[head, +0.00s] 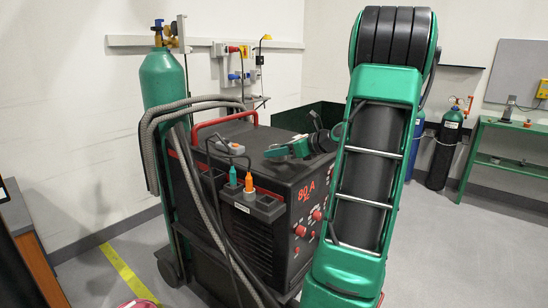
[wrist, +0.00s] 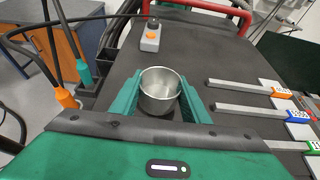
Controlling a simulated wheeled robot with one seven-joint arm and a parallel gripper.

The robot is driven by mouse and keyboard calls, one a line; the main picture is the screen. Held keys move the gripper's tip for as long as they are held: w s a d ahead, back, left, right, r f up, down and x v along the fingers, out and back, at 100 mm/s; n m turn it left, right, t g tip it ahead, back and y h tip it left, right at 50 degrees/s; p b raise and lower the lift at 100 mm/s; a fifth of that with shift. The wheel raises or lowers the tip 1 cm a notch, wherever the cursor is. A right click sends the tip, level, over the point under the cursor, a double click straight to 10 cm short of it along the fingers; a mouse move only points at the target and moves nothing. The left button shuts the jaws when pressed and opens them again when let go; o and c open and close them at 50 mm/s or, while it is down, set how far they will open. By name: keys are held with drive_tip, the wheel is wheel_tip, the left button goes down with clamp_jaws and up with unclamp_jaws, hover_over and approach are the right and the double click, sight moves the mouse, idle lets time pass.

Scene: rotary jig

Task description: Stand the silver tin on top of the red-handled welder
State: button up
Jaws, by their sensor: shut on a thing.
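The red-handled welder (head: 262,235) is a large dark box marked 80 A, with a flat black top and a red handle (head: 225,122) at its rear. Its top (wrist: 185,60) fills much of the wrist view. My gripper (head: 285,149) is over the top of the welder. In the wrist view, its green fingers (wrist: 159,104) are shut on the silver tin (wrist: 159,92), one on each side. The tin is upright, with its open mouth facing the camera. I cannot tell whether its base touches the welder top. I cannot make out the tin in the head view.
A small grey box with an orange button (wrist: 151,37) sits on the welder top beyond the tin. Orange and teal plugs (head: 249,183) stand at the welder's edge. Hoses (head: 160,120) and a green gas cylinder (head: 163,80) are at the left. Grey bars (wrist: 245,85) show at the right.

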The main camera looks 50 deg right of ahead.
drive_tip(key=shift+f, duration=0.65)
drive_tip(key=shift+f, duration=0.15)
drive_tip(key=o, duration=1.1)
drive_tip(key=shift+c, duration=0.2)
drive_tip(key=shift+s+r, duration=0.25)
drive_tip(key=v, duration=1.1)
drive_tip(key=shift+s, duration=0.25)
